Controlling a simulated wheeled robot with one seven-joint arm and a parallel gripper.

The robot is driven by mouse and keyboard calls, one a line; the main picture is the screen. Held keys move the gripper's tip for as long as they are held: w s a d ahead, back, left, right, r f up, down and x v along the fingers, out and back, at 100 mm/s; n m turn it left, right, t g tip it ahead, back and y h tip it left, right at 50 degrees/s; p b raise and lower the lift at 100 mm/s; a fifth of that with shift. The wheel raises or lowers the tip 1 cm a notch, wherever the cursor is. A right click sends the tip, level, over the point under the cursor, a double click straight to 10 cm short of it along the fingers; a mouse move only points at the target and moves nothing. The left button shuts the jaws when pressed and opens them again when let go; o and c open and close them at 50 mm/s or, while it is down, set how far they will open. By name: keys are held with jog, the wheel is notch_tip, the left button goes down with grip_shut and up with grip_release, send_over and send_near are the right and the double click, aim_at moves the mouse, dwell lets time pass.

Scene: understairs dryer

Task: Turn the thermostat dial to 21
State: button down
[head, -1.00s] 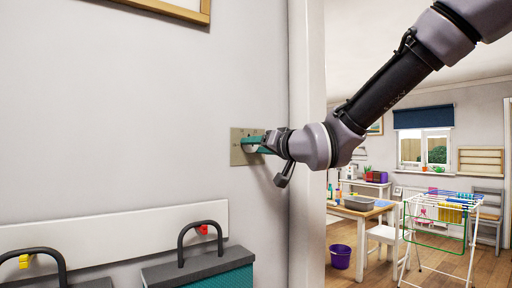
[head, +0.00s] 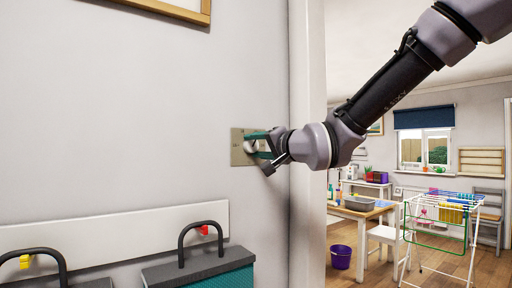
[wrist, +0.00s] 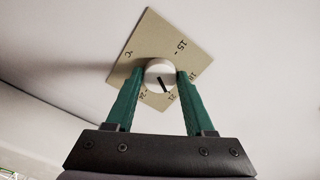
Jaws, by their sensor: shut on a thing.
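The thermostat is a beige square plate (head: 236,155) on the wall, with a round white dial (wrist: 160,71) at its middle. My gripper (wrist: 160,76) is shut on the dial, one green finger at each side. In the head view my gripper (head: 256,145) reaches the plate from the right and partly hides it. In the wrist view the plate looks turned, with a 15 at upper right and small numbers below the dial. The dial's black pointer line points down and slightly right, toward the number that looks like 21.
A white door frame (head: 307,220) stands just right of the plate. Below are a white rail (head: 110,235) with coloured hooks and dark-handled boxes (head: 185,268). A room with a table and drying rack (head: 440,225) opens at right.

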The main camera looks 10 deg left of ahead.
dwell(0.3)
jog(key=shift+c, duration=1.4)
grip_release()
jog(key=shift+d, duration=0.1)
jog(key=v, duration=1)
jog(key=shift+s+d, duration=0.2)
jog(key=shift+s, duration=0.1)
